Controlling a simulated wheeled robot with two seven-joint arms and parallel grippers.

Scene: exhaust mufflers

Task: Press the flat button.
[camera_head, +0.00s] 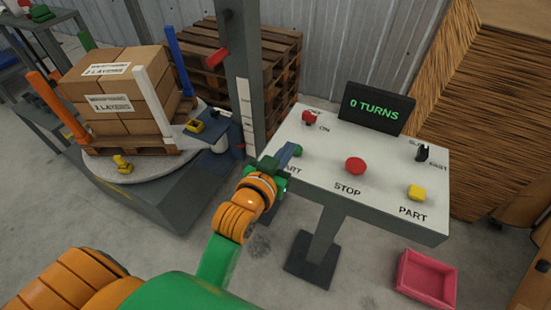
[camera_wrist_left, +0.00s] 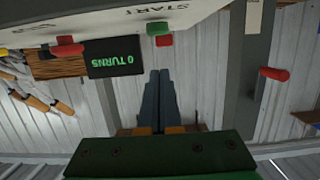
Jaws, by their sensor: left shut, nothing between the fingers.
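A grey control panel (camera_head: 325,165) stands on a post. It carries a green button (camera_head: 298,150) by the partly covered START label, a round red STOP button (camera_head: 355,166) and a yellow PART button (camera_head: 416,192). My left gripper (camera_head: 290,150) is shut and empty at the panel's left side, its fingertips close to the green button. In the left wrist view the shut fingers (camera_wrist_left: 160,75) point toward the green button (camera_wrist_left: 157,28), with a gap in the picture. I cannot tell whether they touch. My right gripper is not in view.
A screen (camera_head: 376,108) reading "0 TURNS" stands behind the panel, with a red OFF/ON switch (camera_head: 309,117) and a black knob (camera_head: 422,152). A grey column (camera_head: 245,80) rises left of the panel. Boxes (camera_head: 115,85) sit on a turntable. A pink bin (camera_head: 426,279) is on the floor.

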